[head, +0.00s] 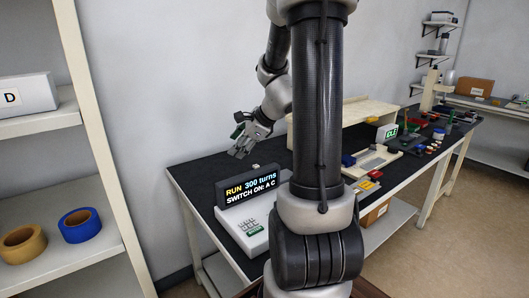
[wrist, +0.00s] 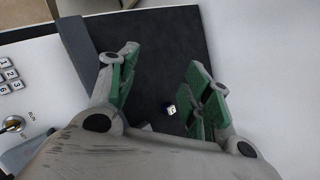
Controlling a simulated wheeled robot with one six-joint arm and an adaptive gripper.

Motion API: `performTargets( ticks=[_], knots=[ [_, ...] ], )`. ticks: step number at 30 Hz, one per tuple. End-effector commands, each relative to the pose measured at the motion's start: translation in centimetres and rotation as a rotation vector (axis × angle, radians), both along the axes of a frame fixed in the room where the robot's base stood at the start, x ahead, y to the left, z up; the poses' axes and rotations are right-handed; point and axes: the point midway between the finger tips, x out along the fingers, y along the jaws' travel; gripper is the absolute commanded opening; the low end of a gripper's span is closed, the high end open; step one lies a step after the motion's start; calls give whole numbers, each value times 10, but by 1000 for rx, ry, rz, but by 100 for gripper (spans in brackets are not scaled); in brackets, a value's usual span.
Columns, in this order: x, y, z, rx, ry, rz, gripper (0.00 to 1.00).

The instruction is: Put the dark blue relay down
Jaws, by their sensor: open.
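My gripper (head: 240,150) is above the dark bench top near its left end, behind the display unit. In the wrist view my gripper (wrist: 160,72) is open, with its green-padded fingers spread and nothing held between them.
A display unit (head: 247,187) with a keypad stands at the bench's front left; it reads "RUN 300 turns, SWITCH ON: A C". Small coloured parts and an "IDLE" sign (head: 391,132) are farther right. A shelf with a blue tape roll (head: 80,225) is left. The bench around the block is clear.

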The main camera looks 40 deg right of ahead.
Motion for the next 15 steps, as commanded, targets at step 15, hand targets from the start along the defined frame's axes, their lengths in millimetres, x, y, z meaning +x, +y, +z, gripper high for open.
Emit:
performTargets(
  ticks=[15],
  knots=[
    [-221, 101, 84, -1124, -71, 1668, 49]
  ],
)
